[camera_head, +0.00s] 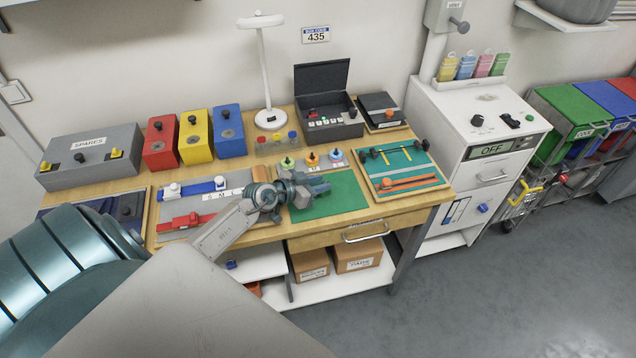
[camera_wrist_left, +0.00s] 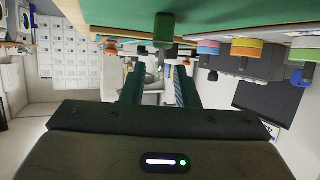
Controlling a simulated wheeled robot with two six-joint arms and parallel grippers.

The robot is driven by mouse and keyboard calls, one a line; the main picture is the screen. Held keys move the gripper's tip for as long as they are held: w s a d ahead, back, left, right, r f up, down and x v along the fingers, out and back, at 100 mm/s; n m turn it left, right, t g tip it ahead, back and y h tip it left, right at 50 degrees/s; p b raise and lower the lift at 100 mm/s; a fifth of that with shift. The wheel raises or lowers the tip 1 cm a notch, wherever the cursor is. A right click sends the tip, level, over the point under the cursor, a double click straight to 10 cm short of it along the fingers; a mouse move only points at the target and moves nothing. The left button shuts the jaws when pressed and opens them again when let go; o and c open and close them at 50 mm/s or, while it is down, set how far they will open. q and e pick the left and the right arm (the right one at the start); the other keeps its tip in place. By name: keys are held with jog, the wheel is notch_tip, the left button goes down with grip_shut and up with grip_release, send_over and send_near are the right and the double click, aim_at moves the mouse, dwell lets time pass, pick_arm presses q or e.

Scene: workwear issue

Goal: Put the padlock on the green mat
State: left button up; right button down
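The green mat (camera_head: 343,198) lies on the wooden bench, partly covered by my left gripper (camera_head: 322,188). The gripper is above the mat's left part, its fingers pointing right. In the left wrist view the gripper (camera_wrist_left: 160,85) has its fingers apart and nothing shows held between them. A dark green block (camera_wrist_left: 163,30) shows beyond the fingertips there, against a green surface. I cannot pick out the padlock with certainty in either view; the gripper may hide it. My right gripper is in neither view.
Small coloured round pieces (camera_head: 312,160) stand just behind the mat. A teal tool board (camera_head: 418,165) lies to its right, a grey tray (camera_head: 178,208) to its left. An open black case (camera_head: 332,126) and a white lamp (camera_head: 269,118) stand behind.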

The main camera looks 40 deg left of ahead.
pick_arm(q)
jog(key=shift+r, duration=0.1)
jog(key=p+v, duration=0.2)
jog(key=v, duration=1)
jog(key=shift+r, duration=0.1)
jog(key=shift+c, duration=0.2)
dwell(0.9)
